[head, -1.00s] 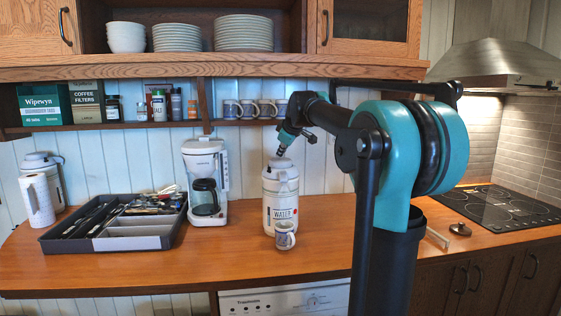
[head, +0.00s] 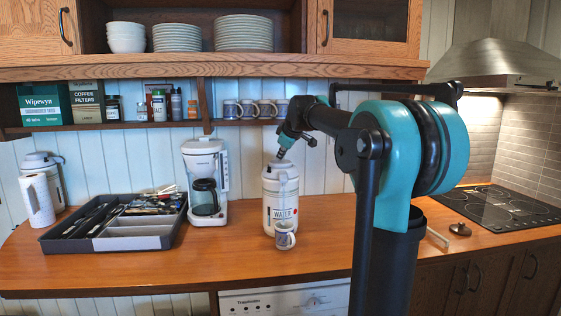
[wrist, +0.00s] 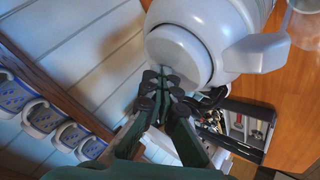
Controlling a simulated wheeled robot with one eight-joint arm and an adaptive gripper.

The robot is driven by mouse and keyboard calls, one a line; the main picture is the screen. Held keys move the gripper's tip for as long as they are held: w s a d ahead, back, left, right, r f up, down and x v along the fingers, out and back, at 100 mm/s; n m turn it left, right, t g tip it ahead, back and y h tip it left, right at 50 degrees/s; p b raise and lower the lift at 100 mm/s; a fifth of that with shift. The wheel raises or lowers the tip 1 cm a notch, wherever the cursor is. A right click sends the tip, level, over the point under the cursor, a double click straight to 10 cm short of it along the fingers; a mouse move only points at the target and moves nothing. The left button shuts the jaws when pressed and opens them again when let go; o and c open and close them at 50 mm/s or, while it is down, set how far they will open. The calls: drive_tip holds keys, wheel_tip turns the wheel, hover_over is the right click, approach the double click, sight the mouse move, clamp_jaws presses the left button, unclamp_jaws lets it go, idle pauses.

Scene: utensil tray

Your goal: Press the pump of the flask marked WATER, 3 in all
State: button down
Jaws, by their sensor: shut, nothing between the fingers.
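The white flask marked WATER (head: 281,188) stands upright on the wooden counter, its label facing me. Its round pump top (wrist: 178,52) shows large in the wrist view. My gripper (head: 281,153) points down at the top of this flask. In the wrist view my gripper (wrist: 168,82) is shut and empty, its fingertips at the edge of the pump top; they look very close to it or touching.
A second flask (head: 42,162) and a white paper roll (head: 37,200) stand at the far left. The utensil tray (head: 133,243) and coffee maker (head: 222,170) are left of the WATER flask. The front counter is clear.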

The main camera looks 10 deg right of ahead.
sight(281, 162)
drive_tip(key=shift+f, duration=0.45)
idle(0.3)
drive_tip(key=shift+r, duration=1.45)
drive_tip(key=shift+r, duration=0.15)
drive_tip(key=shift+r, duration=2.4)
wheel_tip(281, 162, up, 4)
drive_tip(key=shift+f, duration=0.15)
drive_tip(key=shift+f, duration=0.1)
